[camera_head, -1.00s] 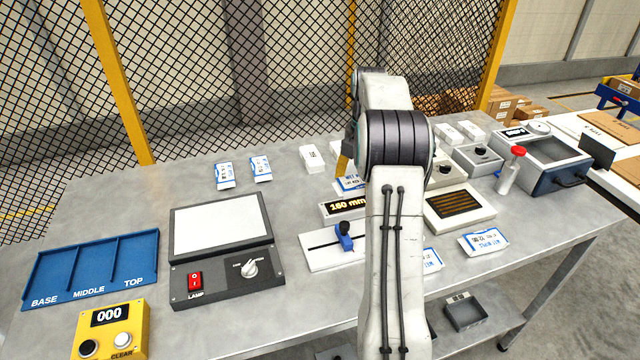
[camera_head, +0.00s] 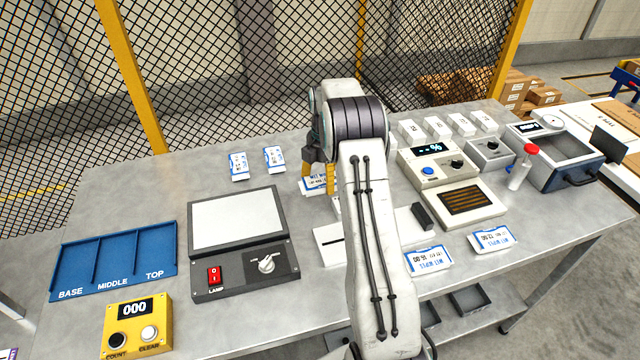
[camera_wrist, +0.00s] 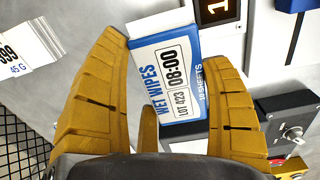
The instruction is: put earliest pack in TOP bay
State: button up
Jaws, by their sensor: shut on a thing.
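My gripper (camera_head: 320,183) is shut on a white and blue wet wipes pack (camera_head: 312,186). The wrist view shows this pack (camera_wrist: 168,75) between the yellow fingers, its label reading 08:00 and LOT 423. I cannot tell whether it is clear of the bench. The blue tray (camera_head: 118,240) at the left has BASE, MIDDLE and TOP bays, all empty. Two similar packs lie behind the lamp panel, the left one (camera_head: 239,166) and the right one (camera_head: 274,159). Two more lie at the front right, one by my arm (camera_head: 428,261) and one farther right (camera_head: 491,241).
The lamp panel (camera_head: 240,220) stands between my gripper and the tray. A yellow counter (camera_head: 136,325) reading 000 is in front of the tray. White boxes (camera_head: 437,126) and a device with a grille (camera_head: 465,203) are to the right. The bench behind the tray is clear.

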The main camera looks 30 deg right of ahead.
aim_at(320, 189)
jog(key=shift+w+a+f, duration=0.4)
jog(key=shift+f+p, duration=0.65)
jog(key=shift+f, duration=1.3)
jog(key=shift+f, duration=0.15)
jog(key=o, duration=1.2)
